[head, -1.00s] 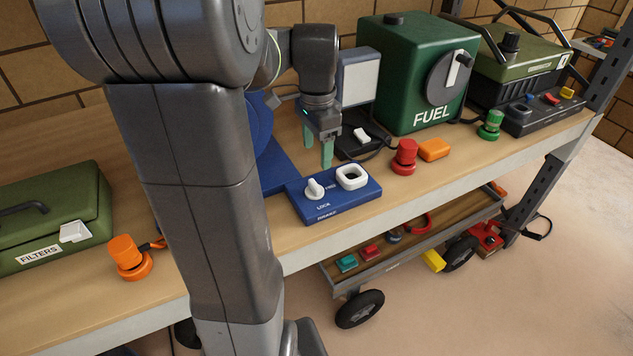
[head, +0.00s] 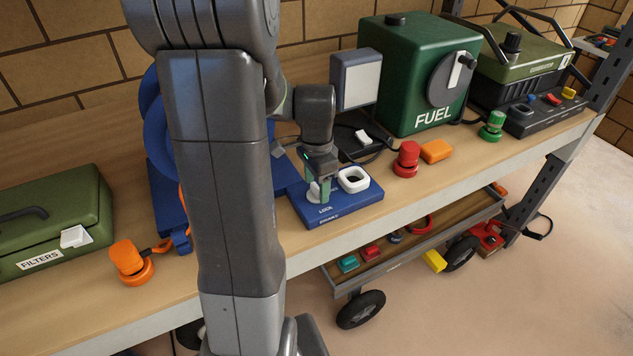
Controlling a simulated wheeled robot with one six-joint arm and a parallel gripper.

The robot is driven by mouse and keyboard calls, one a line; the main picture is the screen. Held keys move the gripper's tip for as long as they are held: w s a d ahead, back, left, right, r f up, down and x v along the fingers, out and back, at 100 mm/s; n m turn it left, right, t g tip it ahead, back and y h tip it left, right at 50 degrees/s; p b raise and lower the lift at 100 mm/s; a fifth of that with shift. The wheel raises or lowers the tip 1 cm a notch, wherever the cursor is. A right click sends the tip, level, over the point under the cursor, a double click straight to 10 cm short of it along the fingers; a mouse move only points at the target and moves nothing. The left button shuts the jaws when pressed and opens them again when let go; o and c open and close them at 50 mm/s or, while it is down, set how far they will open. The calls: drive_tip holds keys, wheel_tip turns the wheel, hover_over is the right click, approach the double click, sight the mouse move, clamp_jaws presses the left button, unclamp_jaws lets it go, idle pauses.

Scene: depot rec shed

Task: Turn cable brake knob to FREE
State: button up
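The blue brake panel (head: 352,208) lies on the bench near its front edge, with the word LOCK readable on its face. Its white knob (head: 313,193) is at the panel's left part and is partly hidden by my gripper. My gripper (head: 319,193) points down at the knob, its greenish fingers down at knob height. One finger covers the knob's right side; the other is mostly hidden. I cannot tell whether they are closed on the knob, nor its exact pointing direction. The FREE marking is hidden.
A white square ring (head: 353,171) stands on the panel just right of my gripper. A red button (head: 406,160) and an orange block (head: 436,151) are further right. The green FUEL box (head: 400,90) stands behind. A blue reel (head: 157,120) is partly behind my arm.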

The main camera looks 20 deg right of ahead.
drive_tip(key=c, duration=0.8)
drive_tip(key=shift+o, duration=0.2)
drive_tip(key=shift+n, duration=0.4)
drive_tip(key=n, duration=0.4)
drive_tip(key=shift+b, duration=0.35)
drive_tip(key=n, duration=0.9)
drive_tip(key=shift+b, duration=0.35)
drive_tip(key=n, duration=0.4)
